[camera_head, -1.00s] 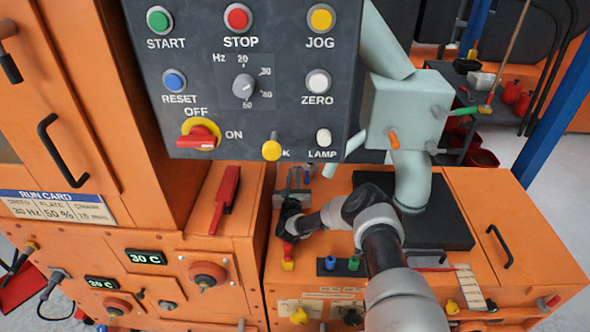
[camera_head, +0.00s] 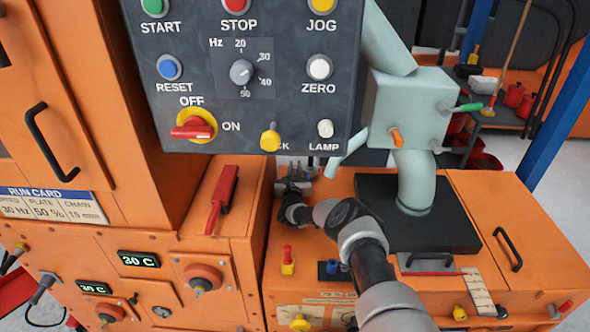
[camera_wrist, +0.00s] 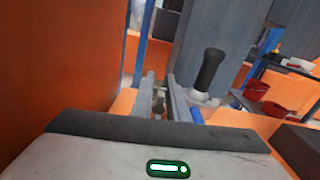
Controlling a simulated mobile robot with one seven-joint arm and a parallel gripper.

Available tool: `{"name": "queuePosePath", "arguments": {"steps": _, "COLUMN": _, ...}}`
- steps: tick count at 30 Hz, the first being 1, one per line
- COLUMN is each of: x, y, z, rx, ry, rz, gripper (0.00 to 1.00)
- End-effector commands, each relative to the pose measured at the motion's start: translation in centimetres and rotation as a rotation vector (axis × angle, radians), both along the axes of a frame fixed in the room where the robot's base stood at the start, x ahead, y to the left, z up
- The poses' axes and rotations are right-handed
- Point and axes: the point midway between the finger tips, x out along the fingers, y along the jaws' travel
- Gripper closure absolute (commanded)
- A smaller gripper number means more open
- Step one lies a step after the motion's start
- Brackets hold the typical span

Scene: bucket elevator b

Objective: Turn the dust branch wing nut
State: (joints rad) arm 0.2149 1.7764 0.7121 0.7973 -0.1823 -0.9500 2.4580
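I cannot pick out a wing nut for certain in either view. The pale grey-green dust duct (camera_head: 415,105) stands right of the control panel, with an orange handle (camera_head: 397,137) and a green handle (camera_head: 470,107) on its box. My gripper (camera_head: 297,170) is low and left of the duct, below the panel, by small grey fittings, and is partly hidden by my wrist. In the wrist view my gripper (camera_wrist: 160,88) has its two fingers apart, with a small object that I cannot make out between or behind them. A black-handled grey lever (camera_wrist: 208,72) stands just right of the fingers.
The control panel (camera_head: 240,80) hangs above my gripper. A red lever (camera_head: 222,195) is on the orange housing to the left. An orange wall (camera_wrist: 60,60) is close on the left in the wrist view. A red-and-yellow valve (camera_head: 288,260) sits in front.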

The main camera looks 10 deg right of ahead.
Motion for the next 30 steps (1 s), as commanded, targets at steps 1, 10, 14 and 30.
{"name": "queuePosePath", "arguments": {"steps": 1, "x": -0.02, "y": 0.00, "z": 0.00, "rx": 0.000, "ry": 0.000, "rz": 0.000, "gripper": 0.86}}
{"name": "queuePosePath", "arguments": {"steps": 10, "x": -0.04, "y": 0.01, "z": -0.02, "rx": -0.003, "ry": 0.001, "rz": 0.000, "gripper": 1.00}}
{"name": "queuePosePath", "arguments": {"steps": 14, "x": -0.01, "y": 0.16, "z": -0.02, "rx": -0.085, "ry": 0.017, "rz": 0.001, "gripper": 1.00}}
{"name": "queuePosePath", "arguments": {"steps": 30, "x": 0.02, "y": 0.45, "z": -0.25, "rx": -0.404, "ry": 0.082, "rz": 0.001, "gripper": 1.00}}
